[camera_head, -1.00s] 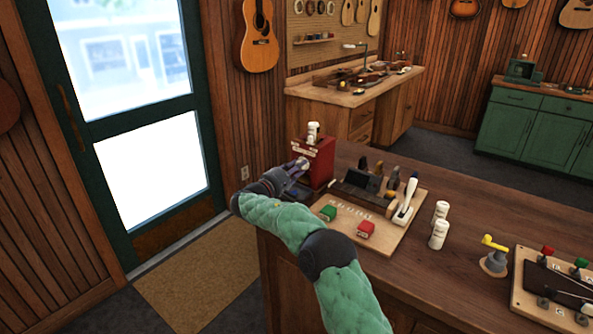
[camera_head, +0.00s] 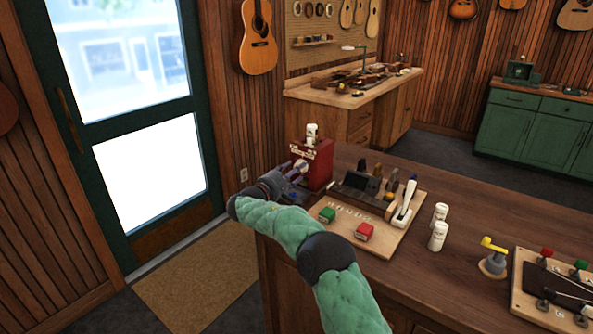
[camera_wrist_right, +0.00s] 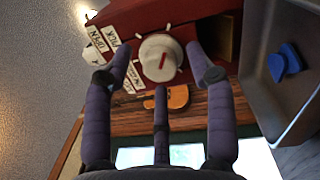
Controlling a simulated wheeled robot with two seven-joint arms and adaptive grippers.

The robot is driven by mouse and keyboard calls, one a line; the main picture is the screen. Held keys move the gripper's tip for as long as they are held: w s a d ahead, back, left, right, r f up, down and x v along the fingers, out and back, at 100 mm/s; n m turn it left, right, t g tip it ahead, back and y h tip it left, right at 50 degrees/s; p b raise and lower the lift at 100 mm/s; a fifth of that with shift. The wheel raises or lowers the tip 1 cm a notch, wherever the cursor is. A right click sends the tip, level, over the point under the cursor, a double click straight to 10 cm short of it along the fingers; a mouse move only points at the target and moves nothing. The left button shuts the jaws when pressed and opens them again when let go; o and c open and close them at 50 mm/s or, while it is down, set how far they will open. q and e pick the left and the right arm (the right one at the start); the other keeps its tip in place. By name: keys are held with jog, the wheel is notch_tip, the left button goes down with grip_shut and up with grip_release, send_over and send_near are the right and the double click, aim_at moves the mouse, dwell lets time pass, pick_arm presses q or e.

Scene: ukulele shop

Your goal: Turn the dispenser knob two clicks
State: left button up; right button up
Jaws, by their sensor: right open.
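The red dispenser (camera_head: 318,165) stands at the left end of the wooden counter. Its round white knob (camera_wrist_right: 162,57), with a red pointer line, is on the face towards my right gripper. Small white labels (camera_wrist_right: 108,37) sit beside the knob, some partly hidden. My right gripper (camera_wrist_right: 160,75) has three purple fingers, spread open around the knob: one at each side and one below. I cannot tell whether any finger touches it. In the head view my right gripper (camera_head: 292,175) is at the dispenser's front. My left gripper is not in view.
A wooden board (camera_head: 375,236) with a green block (camera_head: 327,215) and a red block (camera_head: 364,232) lies right of my arm. White bottles (camera_head: 438,236) stand further right.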

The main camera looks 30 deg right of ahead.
jog(key=v, duration=1.1)
jog(key=shift+r, duration=0.1)
